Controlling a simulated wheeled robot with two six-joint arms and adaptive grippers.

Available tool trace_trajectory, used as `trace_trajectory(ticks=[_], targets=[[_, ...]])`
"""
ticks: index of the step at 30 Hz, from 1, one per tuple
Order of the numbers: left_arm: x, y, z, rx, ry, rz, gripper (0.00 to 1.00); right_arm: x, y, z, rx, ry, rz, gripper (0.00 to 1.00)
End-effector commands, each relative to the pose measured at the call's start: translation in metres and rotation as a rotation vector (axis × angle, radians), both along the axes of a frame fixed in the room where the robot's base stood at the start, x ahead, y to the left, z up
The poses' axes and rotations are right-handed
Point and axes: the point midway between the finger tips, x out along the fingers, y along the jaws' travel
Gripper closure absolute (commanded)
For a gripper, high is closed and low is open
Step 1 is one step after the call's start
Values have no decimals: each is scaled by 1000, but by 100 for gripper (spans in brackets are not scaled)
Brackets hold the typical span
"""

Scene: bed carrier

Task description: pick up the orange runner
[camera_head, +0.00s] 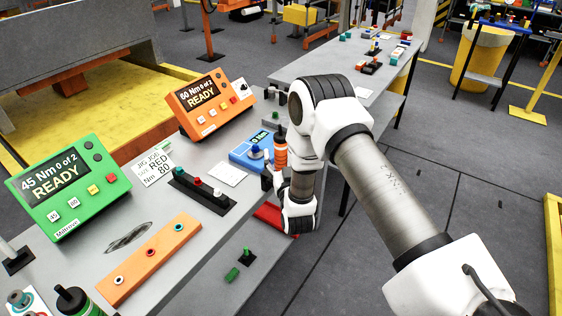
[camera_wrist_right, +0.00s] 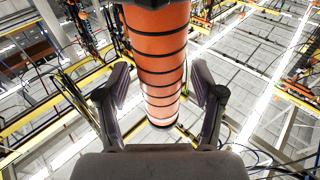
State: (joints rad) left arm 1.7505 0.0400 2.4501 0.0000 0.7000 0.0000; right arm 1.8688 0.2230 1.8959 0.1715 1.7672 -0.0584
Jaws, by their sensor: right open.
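The orange runner (camera_head: 280,152) is a cylinder with dark bands and a dark top. It stands upright near the table's right edge, beside the blue device, partly hidden by my right arm. My right gripper (camera_head: 269,182) is low beside it in the head view. In the right wrist view the runner (camera_wrist_right: 158,60) reaches down from the top edge into the space between the two open fingers of my right gripper (camera_wrist_right: 161,100). A gap shows on each side of it, and I see no finger touching it. My left gripper is not in view.
On the grey table (camera_head: 190,232) stand an orange display box (camera_head: 212,103), a green display box (camera_head: 68,187), a blue device (camera_head: 250,150) and an orange bar (camera_head: 150,260). A green runner (camera_head: 75,301) is at bottom left. A second table (camera_head: 320,68) stands behind.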

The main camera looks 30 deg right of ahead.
Motion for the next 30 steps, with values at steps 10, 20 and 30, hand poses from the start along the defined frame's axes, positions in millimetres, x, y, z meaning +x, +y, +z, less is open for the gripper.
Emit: trace_trajectory(ticks=[10, 20, 30], targets=[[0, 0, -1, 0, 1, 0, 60, 0, 0, -1, 0, 1, 1, 100], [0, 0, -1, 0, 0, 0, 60, 0, 1, 1, -1, -3, 1, 100], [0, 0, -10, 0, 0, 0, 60, 0, 1, 35, 0, -7, 1, 100]])
